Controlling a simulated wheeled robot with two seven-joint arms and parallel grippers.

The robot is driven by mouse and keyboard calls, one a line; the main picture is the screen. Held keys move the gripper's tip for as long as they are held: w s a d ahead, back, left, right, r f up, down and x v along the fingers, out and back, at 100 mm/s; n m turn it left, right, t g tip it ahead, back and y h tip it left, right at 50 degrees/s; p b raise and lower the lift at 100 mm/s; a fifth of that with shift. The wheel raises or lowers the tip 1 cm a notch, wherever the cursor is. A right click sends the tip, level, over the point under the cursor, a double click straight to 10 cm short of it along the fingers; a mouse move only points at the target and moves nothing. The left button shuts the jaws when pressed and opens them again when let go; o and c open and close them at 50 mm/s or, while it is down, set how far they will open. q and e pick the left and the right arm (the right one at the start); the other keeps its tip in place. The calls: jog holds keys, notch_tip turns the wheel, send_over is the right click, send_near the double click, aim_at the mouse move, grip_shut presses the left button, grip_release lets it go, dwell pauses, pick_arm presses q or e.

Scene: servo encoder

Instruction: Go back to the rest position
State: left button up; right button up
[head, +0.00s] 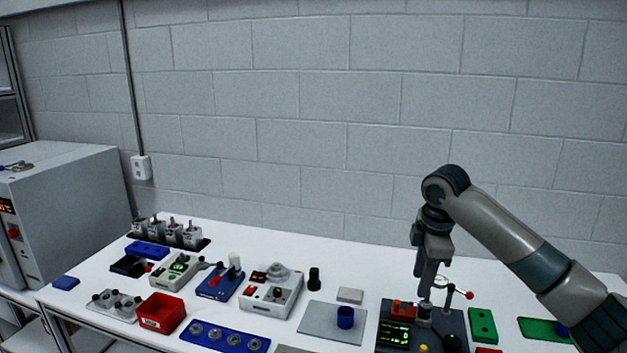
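My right arm comes in from the right, and its gripper (425,292) points straight down over a black device (453,326). The device has a green-lit display (394,335), an orange-red block (403,310) and a grey cylindrical knob (424,311). The fingertips are right at the top of the knob; I cannot tell whether they touch it. The fingers overlap from this side, so their opening is unclear. My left gripper is not in view.
A small lever with a red ball (468,295) rises just right of the gripper. A grey plate (320,318) with a blue cup (346,317), a grey control box (271,292) and a red bin (162,313) stand to the left. A green block (482,325) is at the right. A block wall is behind.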

jog(key=s+a+f+m+y, duration=0.1)
jog(key=s+a+f, duration=0.4)
jog(key=f, duration=0.4)
jog(key=s+a+f+m+y, duration=0.1)
jog(key=s+a+f+m, duration=0.15)
jog(key=s+f, duration=0.55)
jog(key=s+a+f+m+y, duration=0.1)
jog(key=s+a+f, duration=0.45)
jog(key=f, duration=0.35)
jog(key=s+d+f+m+h, duration=0.15)
jog(key=s+d+m, duration=0.25)
jog(key=s, duration=0.5)
jog(key=s+d+f+m+t, duration=0.1)
jog(key=s+d+f+m, duration=0.25)
jog(key=s, duration=0.65)
jog(key=s+d+f+m+h, duration=0.1)
jog(key=s+d+f+m, duration=0.2)
jog(key=s, duration=0.6)
notch_tip(320, 180, down, 32)
jog(key=s+b, duration=0.1)
jog(key=b, duration=0.5)
jog(key=s+d+f+g+b, duration=0.1)
jog(key=s+d+f+b, duration=0.1)
jog(key=s+f, duration=0.7)
jog(key=s+d+f+g+b, duration=0.1)
jog(key=s+f+b, duration=0.1)
jog(key=s+f, duration=0.7)
notch_tip(320, 180, down, 5)
jog(key=shift+s+d+f+b, duration=0.2)
jog(key=shift+d+b, duration=0.2)
